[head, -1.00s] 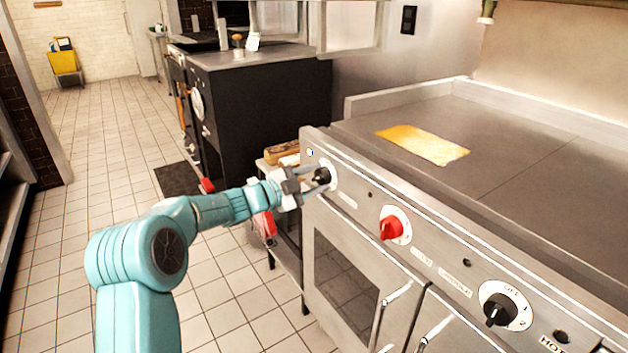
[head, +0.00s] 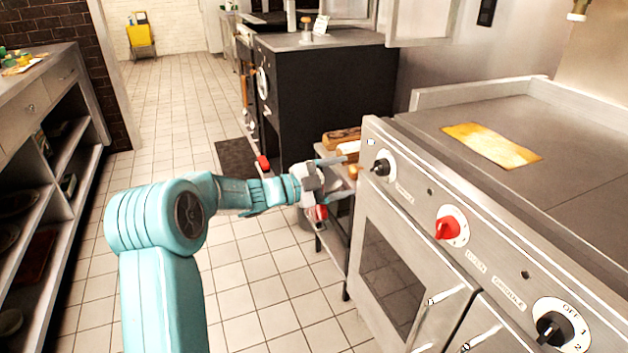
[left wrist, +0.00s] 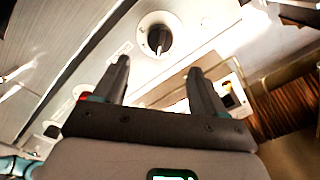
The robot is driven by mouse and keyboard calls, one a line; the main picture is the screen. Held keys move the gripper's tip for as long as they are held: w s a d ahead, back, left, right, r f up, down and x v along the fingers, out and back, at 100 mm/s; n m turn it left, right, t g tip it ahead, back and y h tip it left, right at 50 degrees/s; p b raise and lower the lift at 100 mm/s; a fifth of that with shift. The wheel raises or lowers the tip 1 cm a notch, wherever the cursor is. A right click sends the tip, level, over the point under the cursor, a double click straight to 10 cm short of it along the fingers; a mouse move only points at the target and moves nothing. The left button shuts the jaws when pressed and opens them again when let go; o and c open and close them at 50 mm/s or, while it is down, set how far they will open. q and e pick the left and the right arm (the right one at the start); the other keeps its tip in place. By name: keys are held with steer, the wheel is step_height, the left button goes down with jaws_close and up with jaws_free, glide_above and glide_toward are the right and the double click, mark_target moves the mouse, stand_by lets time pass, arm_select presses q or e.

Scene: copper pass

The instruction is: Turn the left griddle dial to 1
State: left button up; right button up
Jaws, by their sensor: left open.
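The left griddle dial (head: 381,165) is a black knob on a white round plate at the left end of the stove's front panel. It also shows in the left wrist view (left wrist: 158,39), beyond the fingertips. My left gripper (head: 340,177) is open and empty, a little left of the dial and apart from it. In the left wrist view its two fingers (left wrist: 160,75) stand wide apart with nothing between them. My right gripper does not show.
A red knob (head: 448,229) and another black dial (head: 554,328) sit further right on the panel. A yellow sheet (head: 491,145) lies on the griddle top. A small shelf cart (head: 327,232) stands beyond my gripper. Tiled floor (head: 260,285) is clear on the left.

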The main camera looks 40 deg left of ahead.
arm_select(q)
steer(key=v, duration=0.7)
steer(key=shift+s+p, duration=0.2)
steer(key=shift+p, duration=0.15)
steer(key=w+d+f+n+y, duration=0.1)
steer(key=w+d+f+n, duration=0.25)
steer(key=f, duration=0.35)
steer(key=w+d+f+n+y, duration=0.2)
steer(key=d+f+n, duration=0.3)
steer(key=f, duration=0.2)
steer(key=s+d+f+n+g, duration=0.3)
steer(key=s+d+f+g, duration=0.25)
steer(key=d+f, duration=0.5)
steer(key=s+d+f+n+g, duration=0.45)
steer(key=s+d+f, duration=0.25)
steer(key=d+f, duration=0.3)
steer(key=s+d+f+g, duration=0.2)
steer(key=s+d+g, duration=0.1)
steer(key=s, duration=0.4)
steer(key=s+d+f+g, duration=0.2)
steer(key=s+f+g, duration=0.1)
steer(key=s, duration=0.5)
step_height(320, 180, up, 23)
steer(key=p, duration=2.2)
steer(key=shift+w+p, duration=0.25)
steer(key=shift+p, duration=0.15)
steer(key=shift+d+r, duration=0.1)
steer(key=shift+d, duration=0.05)
